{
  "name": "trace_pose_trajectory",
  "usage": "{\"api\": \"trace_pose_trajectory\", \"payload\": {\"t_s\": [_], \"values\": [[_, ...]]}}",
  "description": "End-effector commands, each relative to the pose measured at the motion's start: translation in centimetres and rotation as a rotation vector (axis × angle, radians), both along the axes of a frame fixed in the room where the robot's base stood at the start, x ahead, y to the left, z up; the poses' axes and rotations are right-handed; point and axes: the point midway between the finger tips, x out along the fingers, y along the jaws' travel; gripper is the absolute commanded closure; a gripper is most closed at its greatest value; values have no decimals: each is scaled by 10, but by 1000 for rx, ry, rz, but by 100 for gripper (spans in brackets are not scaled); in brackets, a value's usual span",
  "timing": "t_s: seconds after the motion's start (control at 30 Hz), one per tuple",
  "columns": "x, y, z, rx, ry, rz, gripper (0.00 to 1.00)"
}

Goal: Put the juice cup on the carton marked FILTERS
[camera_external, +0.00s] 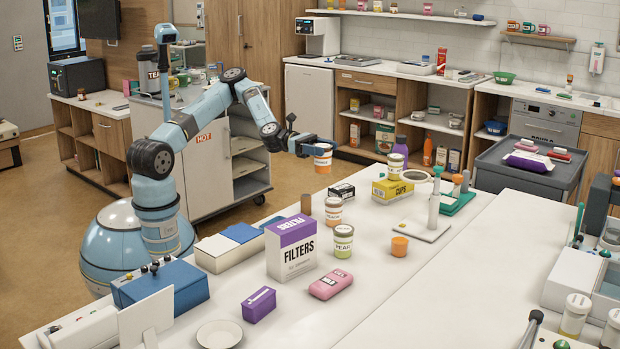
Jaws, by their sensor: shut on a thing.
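The juice cup (323,160), a small orange cup with a pale band, is held in the air by my gripper (318,147), which is shut on it. The lettering on the cup is too small to read for certain. The carton marked FILTERS (292,258), white with a purple top band, stands upright on the white table. Nothing rests on its top. My gripper and the cup are above and behind the carton in the picture, a little to its right, and apart from it.
On the table (392,290), a pear jar (343,241) and a peach jar (334,212) stand just right of the carton. A black box (341,190), a yellow CUPS box (392,190) and a plain orange cup (399,245) are near. A pink case (330,284) lies in front.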

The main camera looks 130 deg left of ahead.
Motion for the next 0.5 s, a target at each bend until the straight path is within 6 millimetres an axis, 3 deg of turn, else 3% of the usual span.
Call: {"api": "trace_pose_trajectory", "payload": {"t_s": [0.03,0.23,0.5], "values": [[4,-22,11,3,-3,-33,70],[10,-102,47,1,-8,-156,70],[0,-211,82,7,0,-324,70]]}}
